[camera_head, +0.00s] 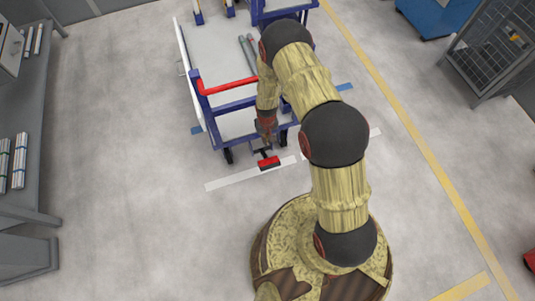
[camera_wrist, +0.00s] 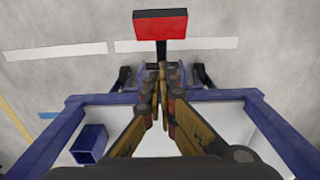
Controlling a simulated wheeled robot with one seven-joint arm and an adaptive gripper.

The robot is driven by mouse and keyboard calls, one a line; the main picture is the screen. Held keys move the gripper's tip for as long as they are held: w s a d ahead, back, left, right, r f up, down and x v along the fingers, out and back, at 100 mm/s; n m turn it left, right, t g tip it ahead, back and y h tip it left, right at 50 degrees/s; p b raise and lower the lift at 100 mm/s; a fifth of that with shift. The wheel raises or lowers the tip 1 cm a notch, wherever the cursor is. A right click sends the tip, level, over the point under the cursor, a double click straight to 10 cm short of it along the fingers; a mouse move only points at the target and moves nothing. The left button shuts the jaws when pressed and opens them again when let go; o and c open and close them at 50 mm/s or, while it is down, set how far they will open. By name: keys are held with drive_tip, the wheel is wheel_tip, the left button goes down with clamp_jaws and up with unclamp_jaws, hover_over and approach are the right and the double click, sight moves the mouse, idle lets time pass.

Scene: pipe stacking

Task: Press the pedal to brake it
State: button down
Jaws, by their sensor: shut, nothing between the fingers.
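The red pedal (camera_head: 269,162) sticks out low at the near end of a blue-framed cart (camera_head: 228,105), just above the floor. In the wrist view the red pedal (camera_wrist: 160,23) is at the top centre, on a dark stem. My gripper (camera_head: 268,138) is above the cart's near edge, a little behind the pedal in the head view. Its fingertips (camera_wrist: 161,68) are together and empty in the wrist view, pointing toward the pedal's stem. The red plate shows clear of the fingers. I cannot tell whether the fingertips touch the stem.
The cart has a red handle bar (camera_head: 229,86) and carries grey pipes (camera_head: 246,52). Dark casters stand near the pedal. A shelf with pipes (camera_head: 20,160) is at the left. A wire cage (camera_head: 492,48) is at the upper right. The floor in front of the pedal is clear.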

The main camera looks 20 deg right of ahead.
drive_tip(key=b, duration=0.3)
hover_over(269, 161)
drive_tip(key=w, duration=0.5)
wheel_tip(269, 161, down, 10)
drive_tip(key=shift+s+f, duration=0.15)
drive_tip(key=shift+f, duration=0.05)
drive_tip(key=shift+s+f+b, duration=0.5)
drive_tip(key=shift+s+f, duration=0.15)
drive_tip(key=shift+f, duration=0.3)
drive_tip(key=shift+s+f, duration=0.4)
drive_tip(key=shift+f, duration=0.1)
drive_tip(key=shift+s, duration=0.1)
drive_tip(key=shift+s+f+t+b, duration=0.35)
drive_tip(key=shift+s+f+t, duration=0.5)
drive_tip(key=shift+s, duration=0.15)
drive_tip(key=shift+s+f, duration=0.25)
drive_tip(key=shift+f, duration=0.05)
drive_tip(key=s+f+b, duration=0.4)
drive_tip(key=f+b, duration=0.1)
drive_tip(key=f, duration=0.3)
drive_tip(key=shift+f, duration=0.35)
